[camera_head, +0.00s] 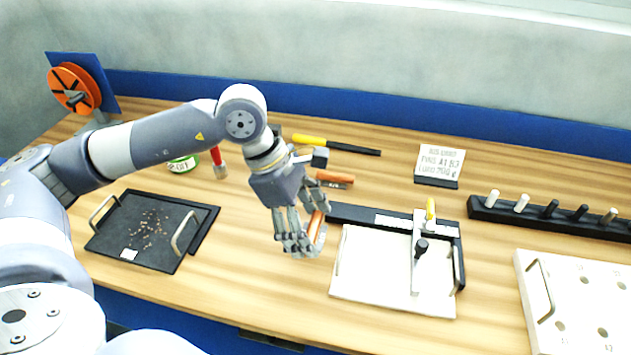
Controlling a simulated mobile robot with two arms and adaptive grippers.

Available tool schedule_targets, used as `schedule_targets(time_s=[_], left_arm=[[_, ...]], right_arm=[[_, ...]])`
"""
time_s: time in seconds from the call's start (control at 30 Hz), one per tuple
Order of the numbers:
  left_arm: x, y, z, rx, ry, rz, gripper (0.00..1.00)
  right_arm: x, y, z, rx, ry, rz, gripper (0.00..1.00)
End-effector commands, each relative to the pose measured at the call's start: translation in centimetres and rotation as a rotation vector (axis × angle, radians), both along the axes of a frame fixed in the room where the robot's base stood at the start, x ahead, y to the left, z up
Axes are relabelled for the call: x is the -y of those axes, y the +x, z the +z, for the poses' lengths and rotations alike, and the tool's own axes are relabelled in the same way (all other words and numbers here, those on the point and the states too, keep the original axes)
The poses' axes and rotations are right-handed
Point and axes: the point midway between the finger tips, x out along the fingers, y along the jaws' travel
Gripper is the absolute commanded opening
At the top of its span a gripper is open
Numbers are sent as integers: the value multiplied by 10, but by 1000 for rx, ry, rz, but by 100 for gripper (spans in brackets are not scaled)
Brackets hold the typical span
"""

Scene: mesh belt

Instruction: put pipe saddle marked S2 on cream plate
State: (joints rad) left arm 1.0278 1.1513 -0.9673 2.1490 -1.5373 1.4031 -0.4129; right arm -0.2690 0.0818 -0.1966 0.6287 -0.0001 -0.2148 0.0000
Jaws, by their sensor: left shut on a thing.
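My left gripper (304,238) reaches down over the middle of the table, to the left of the cream plate. It is shut on an orange-brown piece (315,226), partly hidden by the fingers; this appears to be the pipe saddle, but no S2 mark can be read. The cream plate (373,278) lies in front of a black frame, with metal handles at its sides and a grey bar with a dark knob across its right part. The held piece is just off the plate's left edge. My right gripper is not in view.
A black tray (190,246) with small brown bits lies left. Behind are a yellow-handled tool (310,140), another orange-brown piece (334,177) and a sign (439,160). A peg rack (560,221) and a cream holed board (572,290) are right. The front middle table is bare.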

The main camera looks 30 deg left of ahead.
Motion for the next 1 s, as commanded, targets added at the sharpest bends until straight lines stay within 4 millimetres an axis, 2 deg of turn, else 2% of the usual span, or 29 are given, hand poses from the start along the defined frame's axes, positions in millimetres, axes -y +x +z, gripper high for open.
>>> schedule_targets(time_s=[0.3,0.37,0.47,0.63,0.8,1.0], left_arm=[[-57,54,-3,-2,2,8,45],[-66,64,-4,-1,1,7,45],[-82,79,-7,0,0,6,45],[-101,99,-11,0,-1,3,45],[-109,105,-14,0,0,1,45],[-109,105,-37,-5,0,0,45]], right_arm=[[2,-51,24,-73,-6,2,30],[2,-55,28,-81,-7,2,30],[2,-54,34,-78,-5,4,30],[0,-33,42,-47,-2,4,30],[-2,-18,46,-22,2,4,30],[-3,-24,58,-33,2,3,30]])
